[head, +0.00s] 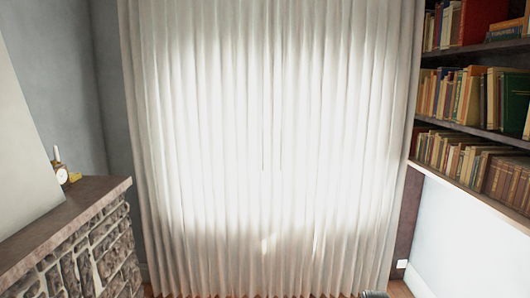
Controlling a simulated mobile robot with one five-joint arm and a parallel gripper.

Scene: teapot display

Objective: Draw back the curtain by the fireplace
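A pale, pleated curtain (230,130) hangs closed across the middle of the head view, from the top edge down almost to the wood floor. Bright light glows through its centre. The stone fireplace (85,262) with its dark mantel (50,235) stands at the lower left, near the curtain's left edge. My gripper is not in view. A small dark shape shows at the bottom edge, right of centre, too little of it to identify.
A bookcase (476,138) full of books stands along the right side, above a white wall panel (465,235). A small clock (61,173) and a candle (56,153) sit on the mantel. A narrow strip of floor shows below the curtain.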

